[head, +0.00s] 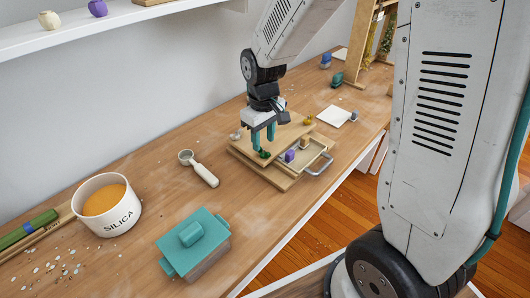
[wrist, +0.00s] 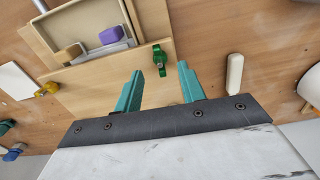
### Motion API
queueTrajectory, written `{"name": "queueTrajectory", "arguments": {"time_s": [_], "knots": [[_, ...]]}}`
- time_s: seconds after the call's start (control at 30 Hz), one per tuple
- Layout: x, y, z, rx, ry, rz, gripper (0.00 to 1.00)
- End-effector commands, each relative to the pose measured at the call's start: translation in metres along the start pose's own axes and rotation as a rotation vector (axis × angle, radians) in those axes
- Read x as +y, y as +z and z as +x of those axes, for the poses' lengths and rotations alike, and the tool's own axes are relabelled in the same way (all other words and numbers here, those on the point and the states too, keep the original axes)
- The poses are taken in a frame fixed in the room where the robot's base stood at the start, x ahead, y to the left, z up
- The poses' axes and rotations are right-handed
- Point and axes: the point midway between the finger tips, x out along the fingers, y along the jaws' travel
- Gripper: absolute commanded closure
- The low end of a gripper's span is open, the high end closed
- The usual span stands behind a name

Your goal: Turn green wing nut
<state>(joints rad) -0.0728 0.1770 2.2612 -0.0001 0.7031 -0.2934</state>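The green wing nut (wrist: 160,60) sits on the light wooden board of a small press-like fixture (head: 240,150). In the head view the green wing nut (head: 265,154) is just below my fingertips. My gripper (wrist: 160,72) has two teal fingers, which are spread apart with nothing between them. In the head view my gripper (head: 263,150) points down over the fixture. Whether a finger touches the nut cannot be told.
A yellow wing nut (head: 308,120) is at the fixture's far corner. A white-handled scoop (head: 204,174), a silica tub (head: 107,206) and a teal-lidded box (head: 194,242) stand left and in front.

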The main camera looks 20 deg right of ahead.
Motion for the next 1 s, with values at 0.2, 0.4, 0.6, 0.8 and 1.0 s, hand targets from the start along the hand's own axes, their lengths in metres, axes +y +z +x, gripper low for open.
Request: {"name": "queueTrajectory", "arguments": {"time_s": [0.2,0.4,0.6,0.8,1.0], "knots": [[0.0,0.0,0.011,-0.002,-0.001,0.002,0.6],[0.0,0.001,0.028,-0.003,-0.001,0.002,0.6],[0.0,0.0,0.035,-0.001,0.0,0.002,0.6],[0.0,0.0,0.035,0.0,0.0,0.003,0.74],[0.0,0.0,0.035,0.0,0.0,0.003,1.0]]}}
